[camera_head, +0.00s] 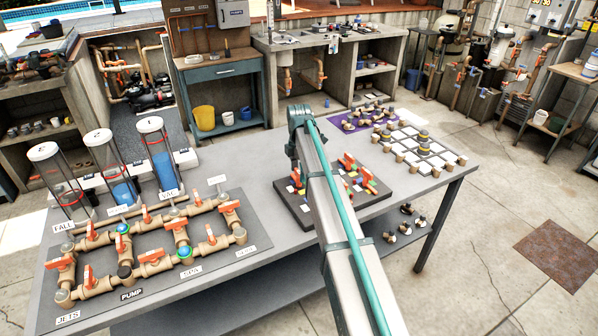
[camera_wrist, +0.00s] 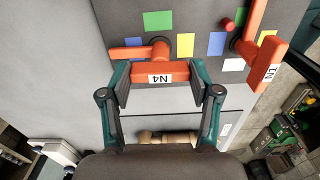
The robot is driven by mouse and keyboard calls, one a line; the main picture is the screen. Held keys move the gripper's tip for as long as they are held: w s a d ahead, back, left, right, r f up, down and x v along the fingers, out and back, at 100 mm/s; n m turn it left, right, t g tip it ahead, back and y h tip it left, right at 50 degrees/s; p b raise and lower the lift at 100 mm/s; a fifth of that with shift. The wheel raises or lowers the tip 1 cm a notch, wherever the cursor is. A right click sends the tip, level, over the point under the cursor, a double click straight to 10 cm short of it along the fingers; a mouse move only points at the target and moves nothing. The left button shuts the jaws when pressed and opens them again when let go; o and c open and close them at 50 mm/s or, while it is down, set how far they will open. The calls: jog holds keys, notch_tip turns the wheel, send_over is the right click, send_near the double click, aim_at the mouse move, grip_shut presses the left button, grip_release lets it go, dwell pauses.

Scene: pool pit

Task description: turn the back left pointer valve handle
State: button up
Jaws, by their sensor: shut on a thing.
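In the wrist view an orange pointer valve handle labelled N4 (camera_wrist: 150,73) stands on a dark board (camera_wrist: 195,18) with coloured squares. My gripper (camera_wrist: 160,84) has one dark pad at each end of the N4 bar and is shut on it. Another orange handle, labelled N1 (camera_wrist: 265,62), stands to the right, apart from my gripper. In the head view the board (camera_head: 288,205) lies on the table, with orange handles (camera_head: 297,179) at its left and others (camera_head: 370,187) at its right. My arm hides its middle and my gripper. I cannot tell which handle there is N4.
The grey table (camera_head: 265,255) also bears a pipe panel (camera_head: 150,285) with orange valves and clear cylinders (camera_head: 164,157) at the left. A white-tiled board (camera_head: 428,150) and a purple mat (camera_head: 350,124) lie at the right. A small red knob (camera_wrist: 229,24) stands near N1.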

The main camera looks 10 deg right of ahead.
dwell(0.3)
jog(key=o, duration=1.1)
jog(key=shift+o, duration=0.2)
jog(key=shift+r, duration=0.1)
notch_tip(320, 180, up, 12)
